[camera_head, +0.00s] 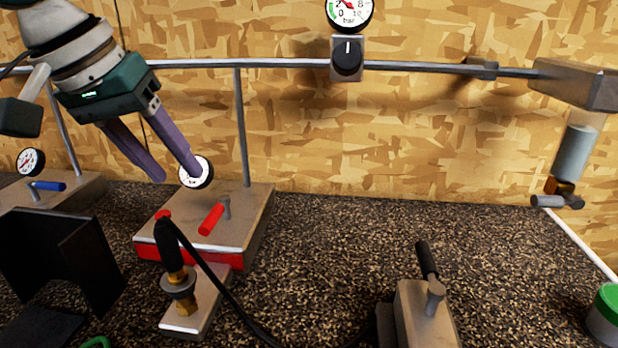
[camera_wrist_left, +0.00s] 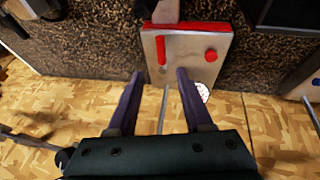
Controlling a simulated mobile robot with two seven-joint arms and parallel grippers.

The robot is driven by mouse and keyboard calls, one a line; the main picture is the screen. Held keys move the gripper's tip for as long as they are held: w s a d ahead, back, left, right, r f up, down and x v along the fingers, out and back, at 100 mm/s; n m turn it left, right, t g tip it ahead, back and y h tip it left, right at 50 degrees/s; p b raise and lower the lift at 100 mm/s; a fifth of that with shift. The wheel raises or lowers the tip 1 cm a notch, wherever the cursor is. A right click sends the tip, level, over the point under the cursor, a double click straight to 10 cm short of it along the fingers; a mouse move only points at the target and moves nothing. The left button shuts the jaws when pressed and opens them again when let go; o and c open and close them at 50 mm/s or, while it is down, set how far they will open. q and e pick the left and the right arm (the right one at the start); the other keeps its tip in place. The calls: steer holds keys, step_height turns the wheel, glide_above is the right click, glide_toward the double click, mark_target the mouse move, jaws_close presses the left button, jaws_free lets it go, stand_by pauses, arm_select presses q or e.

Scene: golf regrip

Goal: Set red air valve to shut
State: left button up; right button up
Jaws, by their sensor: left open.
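The red air valve is a small red lever (camera_head: 211,219) on a grey post, on top of a grey block (camera_head: 190,228) with a red front stripe. In the left wrist view the lever (camera_wrist_left: 161,50) lies lengthwise, roughly in line with the pipe behind it. My left gripper (camera_head: 177,176) has purple fingers spread apart, empty, above and behind the block in the head view. In the left wrist view its fingertips (camera_wrist_left: 160,74) frame the area near the lever without touching it. My right gripper does not show.
A round red knob (camera_wrist_left: 210,54) and a white gauge (camera_head: 196,172) sit by the lever. A black-handled nozzle (camera_head: 168,250) with a hose stands in front. A vertical pipe (camera_head: 242,125) rises behind. A blue lever (camera_head: 48,186) is left. The speckled bench (camera_head: 330,245) is clear at middle.

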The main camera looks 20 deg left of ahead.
mark_target(208, 217)
arm_select(q)
steer(key=x, duration=0.6)
steer(key=b+x, duration=0.1)
steer(key=x, duration=0.2)
steer(key=shift+s+f, duration=0.2)
steer(key=shift+s, duration=0.1)
steer(key=shift+c, duration=0.3)
jaws_close()
stand_by(0.6)
